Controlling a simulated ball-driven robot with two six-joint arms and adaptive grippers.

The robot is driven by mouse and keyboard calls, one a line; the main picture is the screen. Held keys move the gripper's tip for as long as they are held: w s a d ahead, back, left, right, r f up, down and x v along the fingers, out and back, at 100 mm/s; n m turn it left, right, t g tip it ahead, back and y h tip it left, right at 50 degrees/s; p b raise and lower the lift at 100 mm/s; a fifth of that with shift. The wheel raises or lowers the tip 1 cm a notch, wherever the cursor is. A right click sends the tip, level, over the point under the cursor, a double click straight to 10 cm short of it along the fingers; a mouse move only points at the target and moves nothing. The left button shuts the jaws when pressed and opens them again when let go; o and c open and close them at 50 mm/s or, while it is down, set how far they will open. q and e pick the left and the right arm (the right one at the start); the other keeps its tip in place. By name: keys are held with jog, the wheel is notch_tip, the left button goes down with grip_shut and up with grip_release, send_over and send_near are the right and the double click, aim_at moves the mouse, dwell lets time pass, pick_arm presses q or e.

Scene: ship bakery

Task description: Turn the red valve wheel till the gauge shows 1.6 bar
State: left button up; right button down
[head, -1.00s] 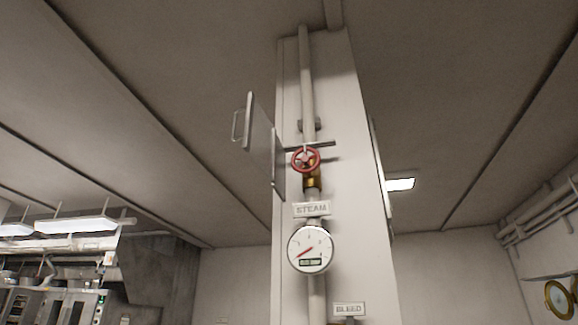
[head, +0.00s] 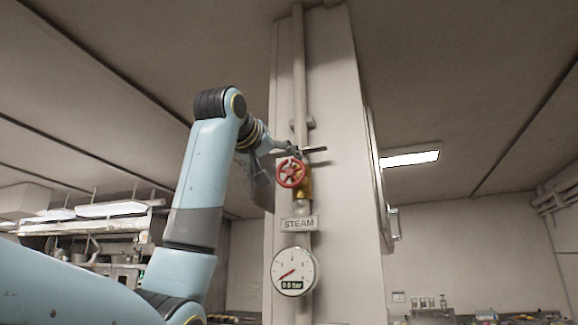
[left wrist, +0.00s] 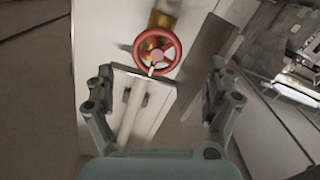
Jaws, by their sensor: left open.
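The red valve wheel (head: 291,173) sits on a brass valve (head: 305,183) on the vertical pipe of a white column. The round white gauge (head: 295,271) hangs below the STEAM label; its red needle points to the lower left and its small display appears to read 0.0 bar. My left gripper (head: 284,148) reaches in from the left, just above the wheel. In the left wrist view the wheel (left wrist: 157,52) lies ahead between the open fingers (left wrist: 158,92), apart from them. My right gripper is not in view.
A thin bar (head: 315,150) crosses the pipe just above the wheel. An open panel with a handle (head: 391,225) stands at the column's right side. Ovens and shelves (head: 95,225) are at the far left.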

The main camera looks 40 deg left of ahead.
aim_at(289, 171)
pick_arm(q)
jog(key=w+p, duration=0.1)
jog(key=w, duration=0.1)
jog(key=w+a+r+p, duration=0.1)
jog(key=w+p, duration=0.1)
jog(key=w, duration=0.1)
jog(key=w+a+r+p, duration=0.1)
jog(key=w, duration=0.2)
jog(key=shift+w+a+r+p, duration=0.15)
jog(key=shift+w+a+p, duration=0.05)
jog(key=shift+p, duration=0.2)
jog(key=shift+w+a, duration=0.2)
jog(key=shift+w, duration=0.4)
jog(key=c, duration=0.9)
